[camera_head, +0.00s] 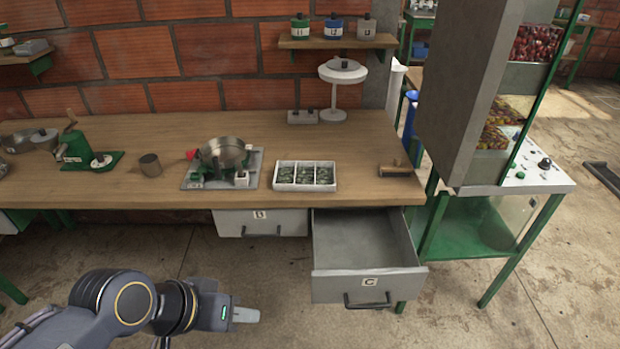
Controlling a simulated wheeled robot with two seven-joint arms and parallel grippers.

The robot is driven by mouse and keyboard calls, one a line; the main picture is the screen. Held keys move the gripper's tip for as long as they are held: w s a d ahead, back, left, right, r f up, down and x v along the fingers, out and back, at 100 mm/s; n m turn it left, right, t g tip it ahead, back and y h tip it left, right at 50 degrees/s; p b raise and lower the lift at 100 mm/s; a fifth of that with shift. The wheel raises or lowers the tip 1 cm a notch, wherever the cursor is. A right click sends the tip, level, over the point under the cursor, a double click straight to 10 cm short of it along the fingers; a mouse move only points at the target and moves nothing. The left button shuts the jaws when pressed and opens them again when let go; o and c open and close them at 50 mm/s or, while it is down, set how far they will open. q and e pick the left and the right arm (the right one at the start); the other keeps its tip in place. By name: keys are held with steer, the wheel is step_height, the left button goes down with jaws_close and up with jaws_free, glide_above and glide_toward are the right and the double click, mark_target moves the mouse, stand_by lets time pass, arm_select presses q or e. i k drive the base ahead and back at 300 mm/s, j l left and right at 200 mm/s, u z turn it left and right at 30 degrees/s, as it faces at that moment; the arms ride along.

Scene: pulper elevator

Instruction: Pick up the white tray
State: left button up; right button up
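The white tray (304,187) sits on the wooden bench, near its front edge and right of the metal bowl. It has three compartments with small dark greenish pieces in them. My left gripper (246,315) is low in front of the bench, below and to the left of the tray, well apart from it. Its fingers show only as one short grey tip, so I cannot tell if they are apart. My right gripper is not in the picture.
Drawer C (366,287) is pulled open below the tray and is empty. Drawer B (261,223) looks shut. A metal bowl (223,151) on a base stands left of the tray. A wooden-handled tool (396,168) lies to the right. A grey machine (462,95) stands right of the bench (100,199).

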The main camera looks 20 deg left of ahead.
mark_target(289, 176)
steer(key=i+j, duration=0.15)
steer(key=j, duration=0.2)
steer(key=i+j, duration=0.15)
steer(key=j, duration=0.2)
steer(key=i+j, duration=0.15)
steer(key=j, duration=0.2)
steer(key=i+j, duration=0.15)
steer(key=j, duration=0.2)
steer(key=i+j, duration=0.2)
steer(key=j, duration=0.15)
steer(key=i+j, duration=0.15)
steer(key=j, duration=0.2)
steer(key=z, duration=0.05)
